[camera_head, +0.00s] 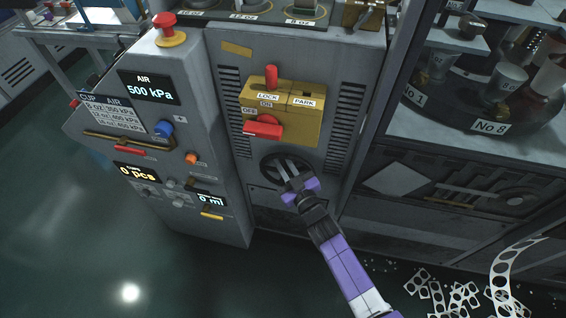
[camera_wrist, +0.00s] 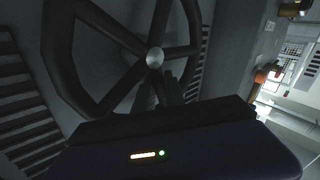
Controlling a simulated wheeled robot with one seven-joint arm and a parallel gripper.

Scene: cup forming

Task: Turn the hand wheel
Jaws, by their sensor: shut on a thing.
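The hand wheel (camera_head: 270,171) is a dark spoked wheel on the front of the grey machine, below the yellow lock box. My gripper (camera_head: 287,167) reaches it from the lower right and is shut on part of it. In the wrist view the hand wheel (camera_wrist: 78,20) fills the upper middle, with a bright round hub. There the gripper (camera_wrist: 168,88) has its fingers at a spoke or the rim just below the hub; the dark gripper body hides the wheel's lower part, so I cannot tell which.
The yellow box (camera_head: 308,118) with a red lever (camera_head: 263,127) juts out above the wheel. A control panel (camera_head: 150,120) with buttons and displays stands to the left. Punched scrap strips (camera_head: 460,298) lie on the floor at the lower right. The floor at the lower left is clear.

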